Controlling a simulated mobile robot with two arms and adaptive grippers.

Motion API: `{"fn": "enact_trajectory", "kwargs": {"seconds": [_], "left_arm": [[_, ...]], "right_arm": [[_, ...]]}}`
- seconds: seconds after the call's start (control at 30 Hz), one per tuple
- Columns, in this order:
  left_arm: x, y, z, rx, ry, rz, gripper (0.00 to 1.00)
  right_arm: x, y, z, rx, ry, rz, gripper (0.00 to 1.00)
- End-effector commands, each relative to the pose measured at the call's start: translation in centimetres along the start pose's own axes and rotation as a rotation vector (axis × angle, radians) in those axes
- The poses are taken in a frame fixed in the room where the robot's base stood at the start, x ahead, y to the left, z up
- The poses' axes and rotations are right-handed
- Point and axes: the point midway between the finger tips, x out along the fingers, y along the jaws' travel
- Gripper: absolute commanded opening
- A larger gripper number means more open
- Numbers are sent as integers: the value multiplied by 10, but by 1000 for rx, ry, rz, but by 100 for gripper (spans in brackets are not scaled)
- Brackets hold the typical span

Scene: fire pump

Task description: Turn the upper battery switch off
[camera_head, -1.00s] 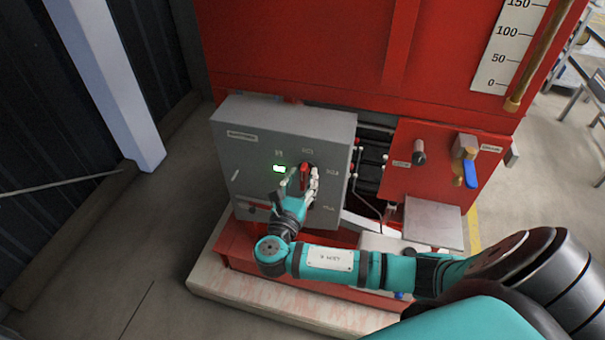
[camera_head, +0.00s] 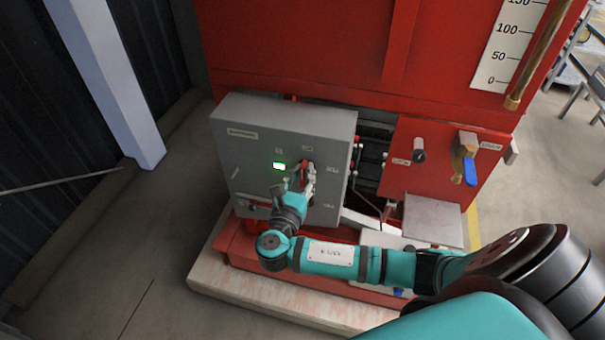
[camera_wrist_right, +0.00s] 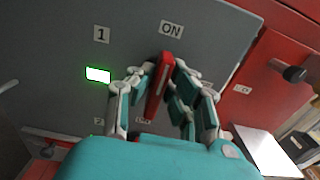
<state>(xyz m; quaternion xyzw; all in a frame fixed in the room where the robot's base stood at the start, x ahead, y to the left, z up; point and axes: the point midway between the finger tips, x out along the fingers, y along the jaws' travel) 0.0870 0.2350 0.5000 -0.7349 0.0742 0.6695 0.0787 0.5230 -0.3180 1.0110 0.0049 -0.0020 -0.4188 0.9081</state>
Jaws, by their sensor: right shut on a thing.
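The red switch handle (camera_head: 303,176) is on the front of the grey control box (camera_head: 283,128). In the wrist view the red handle (camera_wrist_right: 158,88) leans slightly, its top end close below the "ON" label (camera_wrist_right: 171,29). My right gripper (camera_head: 303,184) has its fingers around the handle, one on each side. In the wrist view my right gripper (camera_wrist_right: 160,95) is shut on it. My left gripper is not in view.
A lit green indicator (camera_head: 279,166) is left of the handle, under the "1" label (camera_wrist_right: 101,34). A red panel (camera_head: 440,150) with a knob (camera_head: 419,156) and a blue-handled valve (camera_head: 470,172) stands to the right. A grey pillar (camera_head: 105,80) is at the left.

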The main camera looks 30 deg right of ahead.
Motion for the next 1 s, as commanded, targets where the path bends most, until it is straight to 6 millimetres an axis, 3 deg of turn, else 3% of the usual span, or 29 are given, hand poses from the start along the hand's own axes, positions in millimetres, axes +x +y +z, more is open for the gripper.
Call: {"fn": "enact_trajectory", "kwargs": {"seconds": [0.37,1.0], "left_arm": [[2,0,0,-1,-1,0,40],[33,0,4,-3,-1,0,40]], "right_arm": [[-1,-2,-2,190,3,-2,0],[0,-9,-8,795,1,-3,0]]}}
